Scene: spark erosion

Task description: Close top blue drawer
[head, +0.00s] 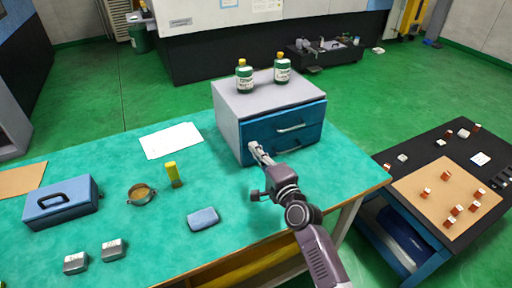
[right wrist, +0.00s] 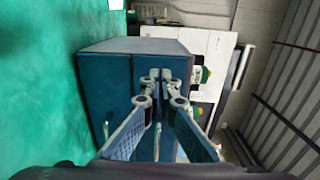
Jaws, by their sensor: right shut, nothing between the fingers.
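A grey cabinet (head: 226,108) stands on the teal bench with two blue drawers in its front. The top blue drawer (head: 262,131) has a silver handle and appears to stand slightly forward of the cabinet; how far is unclear. The lower drawer (head: 308,139) is below it. My right gripper (head: 259,153) is shut and empty, in front of the left part of the drawer fronts. In the right wrist view its fingertips (right wrist: 160,76) are together before the blue fronts (right wrist: 108,82); contact cannot be told. My left gripper is not in view.
Two green bottles (head: 244,77) (head: 282,71) stand on the cabinet. A blue toolbox (head: 62,202), a yellow-topped cylinder (head: 173,175), a round metal piece (head: 141,194), a blue case (head: 203,219) and metal tins (head: 114,250) lie left on the bench. A black-topped cart (head: 408,178) stands right.

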